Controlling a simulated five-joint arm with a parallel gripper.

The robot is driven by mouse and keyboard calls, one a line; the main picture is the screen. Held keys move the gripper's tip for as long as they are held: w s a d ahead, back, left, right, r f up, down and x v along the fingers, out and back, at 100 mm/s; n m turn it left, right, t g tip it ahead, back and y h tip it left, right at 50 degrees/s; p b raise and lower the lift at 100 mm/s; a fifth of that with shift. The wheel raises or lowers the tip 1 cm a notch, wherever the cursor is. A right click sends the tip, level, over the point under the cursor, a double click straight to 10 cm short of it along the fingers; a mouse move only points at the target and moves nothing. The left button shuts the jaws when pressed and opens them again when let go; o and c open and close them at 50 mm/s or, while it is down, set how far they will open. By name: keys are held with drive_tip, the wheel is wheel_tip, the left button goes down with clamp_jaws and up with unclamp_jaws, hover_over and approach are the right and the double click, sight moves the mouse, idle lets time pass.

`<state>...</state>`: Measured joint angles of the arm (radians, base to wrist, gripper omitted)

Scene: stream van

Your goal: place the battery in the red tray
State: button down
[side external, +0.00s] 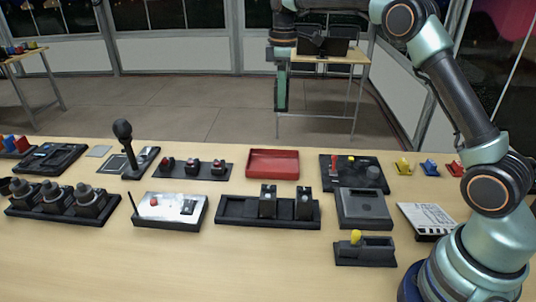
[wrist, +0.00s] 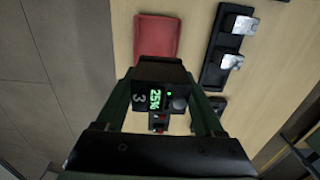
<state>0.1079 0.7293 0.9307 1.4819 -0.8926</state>
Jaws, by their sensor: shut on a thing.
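My gripper (wrist: 160,84) is shut on a dark battery (wrist: 152,97), whose lit green display reads about 25% with a 3 beside it. The side external view shows my gripper (side external: 281,92) raised above and behind the bench; I cannot make out the held battery there. The empty red tray (side external: 273,164) lies at the back middle of the bench. It also shows in the wrist view (wrist: 158,38), beyond the battery and apart from it.
A switch strip (side external: 193,171) sits left of the tray, and a black control panel (side external: 341,159) sits right of it. A dark box (side external: 362,206) is right of the rack. Bare bench shows in front.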

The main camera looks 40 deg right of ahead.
drive_tip(key=shift+d+f, duration=0.5)
drive_tip(key=shift+d, duration=0.25)
wheel_tip(320, 180, down, 14)
drive_tip(key=shift+f, duration=2.5)
drive_tip(key=shift+f, duration=0.1)
unclamp_jaws()
